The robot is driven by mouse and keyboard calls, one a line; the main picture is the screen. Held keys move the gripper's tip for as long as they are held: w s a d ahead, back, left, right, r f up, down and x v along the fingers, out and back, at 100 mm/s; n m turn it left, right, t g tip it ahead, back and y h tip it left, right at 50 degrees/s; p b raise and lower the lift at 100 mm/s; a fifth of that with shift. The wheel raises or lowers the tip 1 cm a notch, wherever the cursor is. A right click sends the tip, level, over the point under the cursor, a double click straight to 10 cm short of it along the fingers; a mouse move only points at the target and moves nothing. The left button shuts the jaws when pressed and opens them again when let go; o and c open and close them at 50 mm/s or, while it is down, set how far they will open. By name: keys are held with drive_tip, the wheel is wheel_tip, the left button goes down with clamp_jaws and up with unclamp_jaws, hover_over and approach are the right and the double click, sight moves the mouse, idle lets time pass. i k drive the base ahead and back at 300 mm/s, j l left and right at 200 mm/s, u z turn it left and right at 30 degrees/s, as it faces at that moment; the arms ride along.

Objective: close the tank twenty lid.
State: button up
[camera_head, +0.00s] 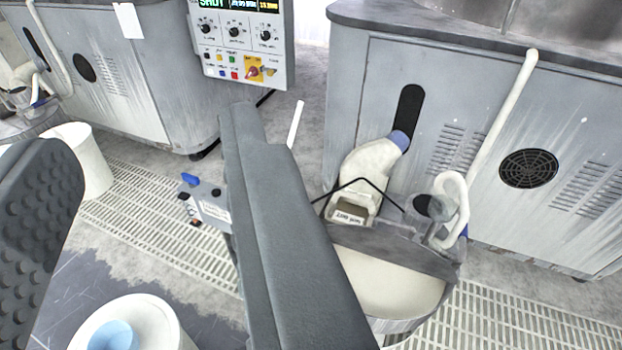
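A round tank (395,285) stands on the floor in front of the right cabinet. Its front part shows a pale cream surface, and a grey cover piece (390,246) lies across its back part. I cannot tell whether the cream surface is a lid or the liquid inside. A cream pump housing with a small label (348,214) sits at its back; the label is too small to read surely. My gripper (148,135) is open, with a dark bumpy pad at left and a long grey finger across the middle. The grey finger hides the tank's left side.
A cabinet (470,110) with a vent and hoses stands behind the tank. A control panel (243,45) is at top. A white bucket (85,165) stands at left, and a white round container (150,325) with blue inside is at the bottom. Floor grating (150,215) runs between.

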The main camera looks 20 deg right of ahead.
sight(385, 246)
drive_tip(key=z, duration=1)
